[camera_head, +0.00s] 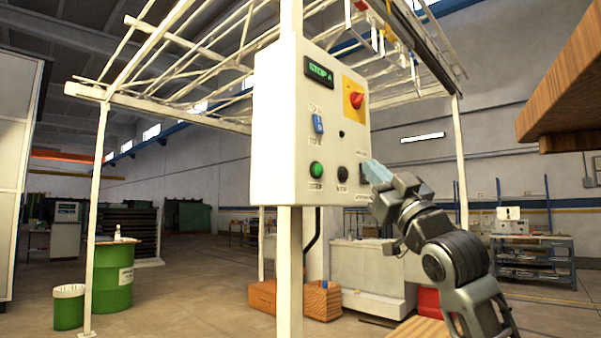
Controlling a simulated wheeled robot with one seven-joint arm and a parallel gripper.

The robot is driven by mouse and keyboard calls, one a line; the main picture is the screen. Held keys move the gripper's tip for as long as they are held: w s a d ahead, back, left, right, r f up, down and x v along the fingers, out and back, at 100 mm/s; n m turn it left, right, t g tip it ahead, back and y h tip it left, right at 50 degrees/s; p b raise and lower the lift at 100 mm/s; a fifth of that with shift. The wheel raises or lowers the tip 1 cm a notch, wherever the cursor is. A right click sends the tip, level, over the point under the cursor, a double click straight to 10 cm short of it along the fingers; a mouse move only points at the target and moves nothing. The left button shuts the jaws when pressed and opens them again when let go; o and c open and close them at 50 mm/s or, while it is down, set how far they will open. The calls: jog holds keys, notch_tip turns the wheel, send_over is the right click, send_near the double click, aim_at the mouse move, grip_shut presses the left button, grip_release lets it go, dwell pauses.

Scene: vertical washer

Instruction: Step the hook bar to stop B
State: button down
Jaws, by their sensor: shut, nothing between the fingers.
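A white control box (283,130) is mounted on a white post in the middle of the view. Its small green display (319,72) reads "STOP A". Below the display is a blue selector switch (318,124). Lower down are a green button (316,169) and a black button (342,173), with small labels under them. A red emergency knob (356,101) sits on a yellow plate at the upper right. My gripper (374,171) is shut and empty, just right of the black button and near the box's lower right edge. It partly hides that corner. Coloured hooks (381,32) hang from the overhead frame at the top.
A white overhead frame (170,106) stands on thin posts. A brown wooden edge (555,95) juts in at the upper right. A green barrel (112,275) and a bin (69,307) stand at left. Orange blocks (322,300) lie below the box. Open floor lies at left.

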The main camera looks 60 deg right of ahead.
aim_at(318, 170)
jog(key=shift+w+a+r+n, duration=0.1)
jog(key=shift+r+n, duration=0.3)
jog(key=shift+r, duration=0.1)
jog(key=w+d+p, duration=0.2)
jog(key=w+p, duration=0.1)
jog(key=w, duration=0.5)
jog(key=shift+w, duration=0.25)
jog(key=shift+w, duration=0.1)
dwell(1.9)
jog(key=shift+w, duration=0.3)
